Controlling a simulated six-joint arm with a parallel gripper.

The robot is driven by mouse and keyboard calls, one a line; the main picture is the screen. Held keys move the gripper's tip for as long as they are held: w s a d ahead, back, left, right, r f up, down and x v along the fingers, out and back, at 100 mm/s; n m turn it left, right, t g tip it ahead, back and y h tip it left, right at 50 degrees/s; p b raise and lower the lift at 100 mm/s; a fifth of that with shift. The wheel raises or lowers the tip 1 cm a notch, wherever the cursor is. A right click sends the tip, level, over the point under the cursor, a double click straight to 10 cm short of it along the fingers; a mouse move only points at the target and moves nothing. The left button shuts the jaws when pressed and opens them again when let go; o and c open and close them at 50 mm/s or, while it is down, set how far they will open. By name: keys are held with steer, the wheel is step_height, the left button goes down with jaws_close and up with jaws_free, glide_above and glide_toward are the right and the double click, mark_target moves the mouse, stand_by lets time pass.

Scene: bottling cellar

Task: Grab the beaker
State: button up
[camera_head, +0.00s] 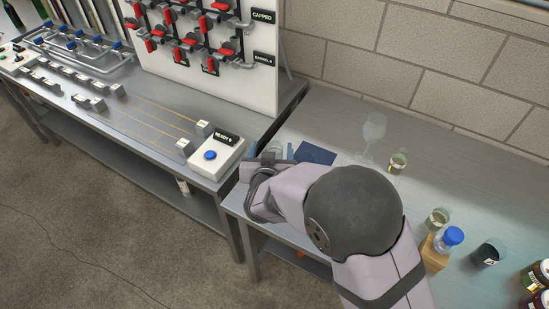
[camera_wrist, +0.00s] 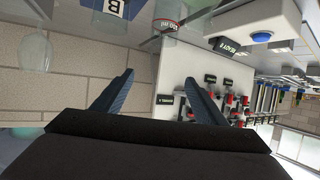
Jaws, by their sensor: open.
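The beaker, clear glass with a red mark reading "ml", shows in part at the top of the wrist view (camera_wrist: 168,26), cut by the frame edge. In the head view a bit of clear glass (camera_head: 275,148) shows by the blue fingertips, mostly hidden by my gripper. My gripper (camera_head: 270,153) is low over the left end of the right bench. In the wrist view my gripper (camera_wrist: 157,82) has its two dark blue fingers spread, with nothing between them. The beaker appears beyond the fingertips; whether they touch is not clear.
A blue square (camera_head: 314,153) and a clear wine glass (camera_head: 373,132) are right of my gripper. Small glasses with yellowish liquid (camera_head: 398,162), a blue-capped bottle (camera_head: 449,238) and a dark cup (camera_head: 488,253) stand farther right. A "READY" button box (camera_head: 217,158) is left, across a gap.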

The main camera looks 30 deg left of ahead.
glide_toward(275, 145)
steer(key=s, duration=0.2)
steer(key=shift+w+a+f+p, duration=0.1)
steer(key=shift+w+p, duration=0.3)
steer(key=shift+w, duration=0.65)
steer(key=shift+w, duration=0.1)
steer(key=shift+p+x, duration=1.2)
steer(key=shift+x, duration=1.3)
steer(key=c, duration=1.4)
